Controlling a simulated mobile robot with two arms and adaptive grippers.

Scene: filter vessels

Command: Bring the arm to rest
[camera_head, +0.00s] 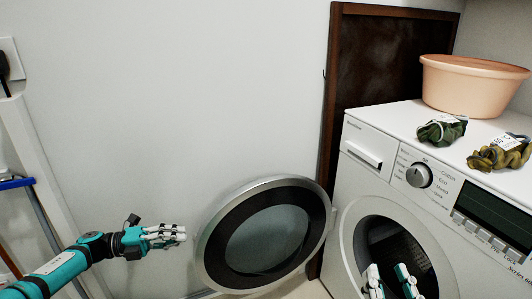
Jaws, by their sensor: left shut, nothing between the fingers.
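My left gripper (165,236) is at the end of the teal arm from the left. Its pale fingers are together and hold nothing. It is in front of the wall, left of the washing machine's open round door (268,238), and a small gap shows between them. Two finger-like parts of my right gripper (391,280) rise from the bottom edge, in front of the machine's drum opening. They are apart with nothing seen between them; the rest of this gripper is cut off by the frame.
The white washing machine (383,134) stands at the right, with its door swung out to the left. A peach tub (470,88), a dark green cloth bundle (442,130) and an olive-yellow bundle (498,154) are on its top. The wall area above my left gripper is clear.

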